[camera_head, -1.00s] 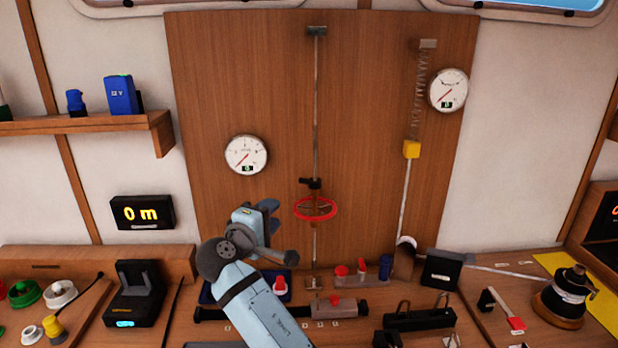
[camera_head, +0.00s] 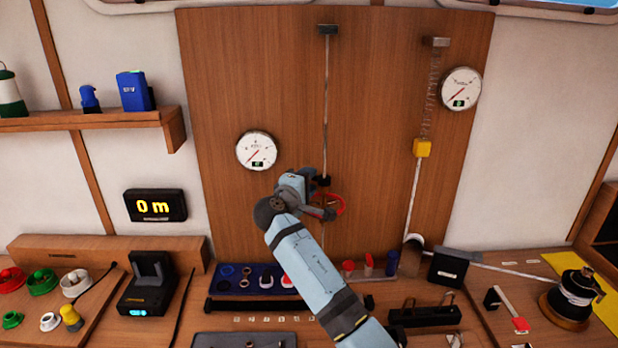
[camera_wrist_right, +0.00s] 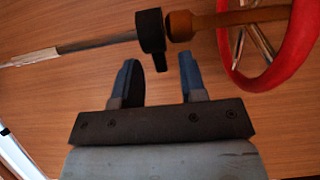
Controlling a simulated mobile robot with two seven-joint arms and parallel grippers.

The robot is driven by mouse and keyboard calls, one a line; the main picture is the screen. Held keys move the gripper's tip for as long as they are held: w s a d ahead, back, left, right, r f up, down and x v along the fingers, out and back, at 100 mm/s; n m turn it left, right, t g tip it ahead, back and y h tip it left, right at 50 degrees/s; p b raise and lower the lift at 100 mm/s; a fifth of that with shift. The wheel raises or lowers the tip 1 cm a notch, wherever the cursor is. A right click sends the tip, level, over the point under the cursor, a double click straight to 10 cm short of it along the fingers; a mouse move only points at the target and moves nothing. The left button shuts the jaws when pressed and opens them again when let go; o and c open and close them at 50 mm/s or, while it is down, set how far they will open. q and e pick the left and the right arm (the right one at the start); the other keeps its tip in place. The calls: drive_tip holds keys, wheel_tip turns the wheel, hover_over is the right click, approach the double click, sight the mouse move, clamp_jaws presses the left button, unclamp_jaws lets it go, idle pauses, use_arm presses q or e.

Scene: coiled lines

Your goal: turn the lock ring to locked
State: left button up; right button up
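A thin vertical rod (camera_head: 326,100) runs up the wooden panel. On it sit a dark collar (camera_head: 322,181), probably the lock ring, and a red handwheel (camera_head: 339,207), partly hidden behind my right gripper (camera_head: 322,197). In the right wrist view, the black collar (camera_wrist_right: 151,34) has a short tab pointing down toward the gap between my blue fingers (camera_wrist_right: 158,70). The fingers are open; contact with the tab cannot be told. The brown hub (camera_wrist_right: 184,25) and red handwheel (camera_wrist_right: 297,50) lie just right of it. My left gripper is not in view.
A round gauge (camera_head: 256,150) hangs left of the rod. A yellow block (camera_head: 422,148) under a spring is to the right. Below, a blue tray (camera_head: 230,278) and several small parts crowd the bench.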

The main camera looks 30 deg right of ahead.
drive_tip(key=shift+w+d, duration=0.2)
drive_tip(key=shift+d, duration=0.1)
clamp_jaws()
drive_tip(key=g+b, duration=0.1)
drive_tip(key=m+g+h+b, duration=0.1)
drive_tip(key=m+g+b, duration=0.1)
drive_tip(key=shift+w+d+f+h, duration=0.15)
drive_tip(key=shift+w+f+h, duration=0.15)
drive_tip(key=shift+w, duration=0.05)
drive_tip(key=shift+d+r+m+g+h, duration=0.15)
drive_tip(key=shift+m+g+h, duration=0.15)
drive_tip(key=shift+m+g, duration=0.4)
drive_tip(key=shift+r, duration=0.1)
unclamp_jaws()
